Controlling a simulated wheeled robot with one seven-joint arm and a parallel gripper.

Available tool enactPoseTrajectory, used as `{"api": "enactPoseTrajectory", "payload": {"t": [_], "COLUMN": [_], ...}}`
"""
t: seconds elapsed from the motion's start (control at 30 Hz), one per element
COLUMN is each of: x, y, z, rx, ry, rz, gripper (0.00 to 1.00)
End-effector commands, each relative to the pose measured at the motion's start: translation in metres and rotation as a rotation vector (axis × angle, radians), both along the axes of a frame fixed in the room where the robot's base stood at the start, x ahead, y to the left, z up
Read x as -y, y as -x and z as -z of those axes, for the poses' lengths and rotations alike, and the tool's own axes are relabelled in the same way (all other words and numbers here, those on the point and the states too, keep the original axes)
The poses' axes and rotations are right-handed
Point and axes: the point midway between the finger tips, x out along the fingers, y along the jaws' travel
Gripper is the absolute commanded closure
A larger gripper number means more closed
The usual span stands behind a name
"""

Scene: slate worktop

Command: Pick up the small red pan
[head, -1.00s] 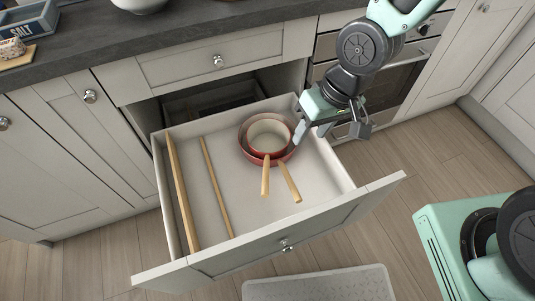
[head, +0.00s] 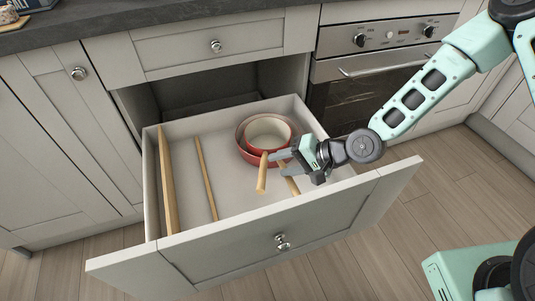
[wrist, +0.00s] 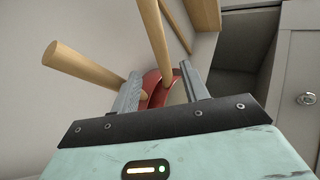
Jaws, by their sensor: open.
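The small red pan (head: 268,129), cream inside with a wooden handle (head: 262,176), sits nested in a larger red pan (head: 245,154) in the open drawer. The larger pan's wooden handle (head: 290,184) is partly hidden by my gripper (head: 283,161). My gripper is open, reaching in from the right at the front of the pans, close to the handles. In the wrist view, one handle (wrist: 155,38) shows between the fingers (wrist: 160,92) and the other (wrist: 85,67) runs to the left finger. Red pan rims (wrist: 152,84) show beyond; whether the fingers touch anything is unclear.
The drawer (head: 225,190) is pulled out, with two wooden dividers (head: 206,178) on its left and a bare floor between them and the pans. The drawer front (head: 260,240) stands below my arm. An oven (head: 375,70) is at the back right.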

Motion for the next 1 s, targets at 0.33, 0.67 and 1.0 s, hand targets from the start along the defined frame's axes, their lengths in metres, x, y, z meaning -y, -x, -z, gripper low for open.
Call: {"api": "enactPoseTrajectory", "payload": {"t": [0.33, 0.67, 1.0], "x": [-0.035, -0.039, -0.04], "y": [-0.018, -0.02, -0.02], "z": [0.025, 0.026, 0.026], "rx": [0.0, 0.0, 0.003], "ry": [0.002, 0.003, 0.002], "rz": [-0.002, -0.001, -0.001], "gripper": [0.55, 0.58, 1.0]}}
